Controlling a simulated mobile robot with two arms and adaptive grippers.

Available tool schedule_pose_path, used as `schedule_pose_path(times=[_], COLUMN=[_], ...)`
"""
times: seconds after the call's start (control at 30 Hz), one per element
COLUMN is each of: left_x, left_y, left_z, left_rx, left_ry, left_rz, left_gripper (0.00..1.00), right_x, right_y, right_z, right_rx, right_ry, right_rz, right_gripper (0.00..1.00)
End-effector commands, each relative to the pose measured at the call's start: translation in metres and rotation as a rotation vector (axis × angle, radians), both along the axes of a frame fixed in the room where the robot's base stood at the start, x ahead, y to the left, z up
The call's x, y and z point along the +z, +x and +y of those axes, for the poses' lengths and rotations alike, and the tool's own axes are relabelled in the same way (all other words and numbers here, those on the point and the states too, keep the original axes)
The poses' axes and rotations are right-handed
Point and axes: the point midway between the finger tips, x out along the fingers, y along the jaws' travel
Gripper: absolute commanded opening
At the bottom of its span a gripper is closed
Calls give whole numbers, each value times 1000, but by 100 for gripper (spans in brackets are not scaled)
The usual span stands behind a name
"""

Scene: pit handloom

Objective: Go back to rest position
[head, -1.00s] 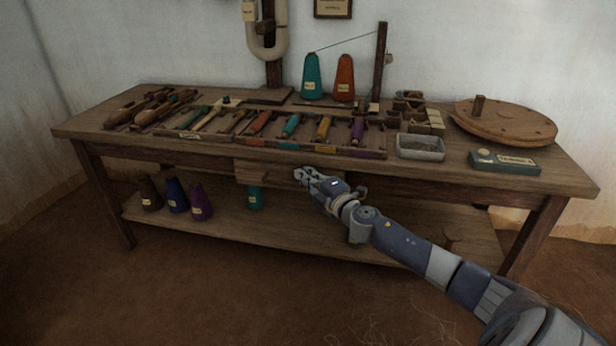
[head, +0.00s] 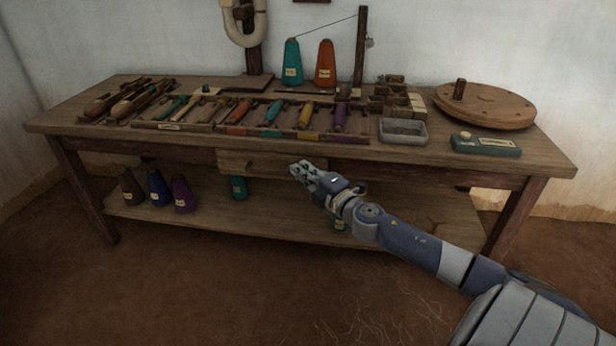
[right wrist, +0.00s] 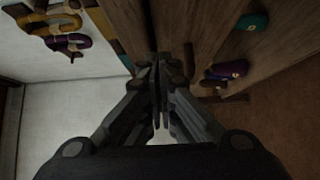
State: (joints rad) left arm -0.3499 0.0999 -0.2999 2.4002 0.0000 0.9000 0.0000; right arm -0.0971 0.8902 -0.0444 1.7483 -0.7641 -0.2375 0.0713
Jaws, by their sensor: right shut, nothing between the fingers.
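My right gripper (head: 303,170) is shut and empty in the head view, in front of the bench's front edge at about the drawer's height. Its arm reaches in from the lower right. In the right wrist view the closed fingers (right wrist: 159,95) point away from the camera with nothing between them. The wooden workbench (head: 440,162) stands ahead, with a drawer (head: 256,163) just left of the gripper. I cannot tell whether the fingers touch the bench. My left gripper is not in view.
The benchtop holds a divided tray (head: 290,134) of coloured bobbins, a grey metal bin (head: 403,131), a green box (head: 486,145) and a round wooden disc (head: 487,108). Several yarn cones, including a purple one (head: 183,195), stand on the lower shelf (head: 215,220). The floor in front is open.

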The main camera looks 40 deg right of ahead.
Motion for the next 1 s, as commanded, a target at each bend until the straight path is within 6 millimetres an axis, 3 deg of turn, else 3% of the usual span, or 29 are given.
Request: schedule_pose_path(times=[0.3,0.67,0.77,0.83,0.93,1.0], left_x=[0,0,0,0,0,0], left_y=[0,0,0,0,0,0], left_z=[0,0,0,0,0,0], left_rx=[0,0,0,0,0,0], left_ry=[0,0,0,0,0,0], left_rz=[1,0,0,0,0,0], left_gripper=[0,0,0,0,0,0], right_x=[-2,-4,-11,-19,-23,-15], right_y=[-23,-26,-29,-34,-49,-65], right_z=[5,9,33,66,133,185], right_rx=[6,15,66,138,290,411], right_ry=[2,10,62,137,293,421], right_rz=[4,5,11,16,11,-11], right_gripper=[0,0,0,0,0,0])
